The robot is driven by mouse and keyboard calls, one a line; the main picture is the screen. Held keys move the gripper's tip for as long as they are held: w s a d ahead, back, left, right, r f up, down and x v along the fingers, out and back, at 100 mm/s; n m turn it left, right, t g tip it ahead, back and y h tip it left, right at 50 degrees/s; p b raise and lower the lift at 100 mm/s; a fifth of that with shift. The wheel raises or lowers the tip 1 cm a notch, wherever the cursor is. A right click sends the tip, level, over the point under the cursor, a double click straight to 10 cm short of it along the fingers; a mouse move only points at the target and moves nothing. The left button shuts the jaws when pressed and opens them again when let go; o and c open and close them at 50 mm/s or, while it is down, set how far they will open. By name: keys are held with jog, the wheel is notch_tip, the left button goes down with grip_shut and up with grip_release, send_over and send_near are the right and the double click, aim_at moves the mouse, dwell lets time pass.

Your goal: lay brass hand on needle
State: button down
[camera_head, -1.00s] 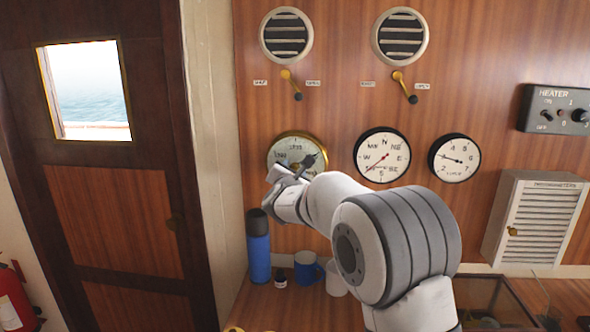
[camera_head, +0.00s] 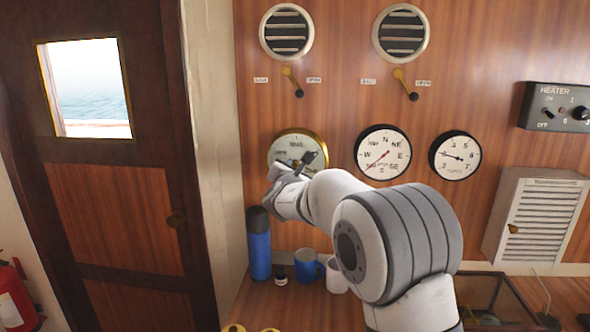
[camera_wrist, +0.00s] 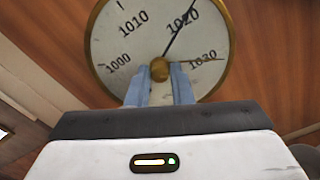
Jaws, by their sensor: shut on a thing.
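The brass-rimmed barometer (camera_head: 283,145) hangs on the wood wall, partly hidden behind my gripper (camera_head: 312,162) in the head view. The wrist view shows its white dial (camera_wrist: 135,45) close up, with figures from 1000 to 1030. A dark needle (camera_wrist: 181,35) points up right at 1020. My gripper (camera_wrist: 160,76) is shut on the brass knob (camera_wrist: 160,69) at the dial's centre, one finger on each side.
A compass dial (camera_head: 382,145) and another gauge (camera_head: 455,158) hang to the right. Two brass levers (camera_head: 291,80) are above.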

jog(key=n+b, duration=0.1)
jog(key=n, duration=1)
dwell(0.3)
jog(key=shift+n, duration=0.3)
jog(key=c, duration=1.3)
grip_release()
jog(key=shift+s+a+b, duration=0.15)
jog(key=shift+s+b, duration=1.15)
jog(key=shift+s, duration=2.6)
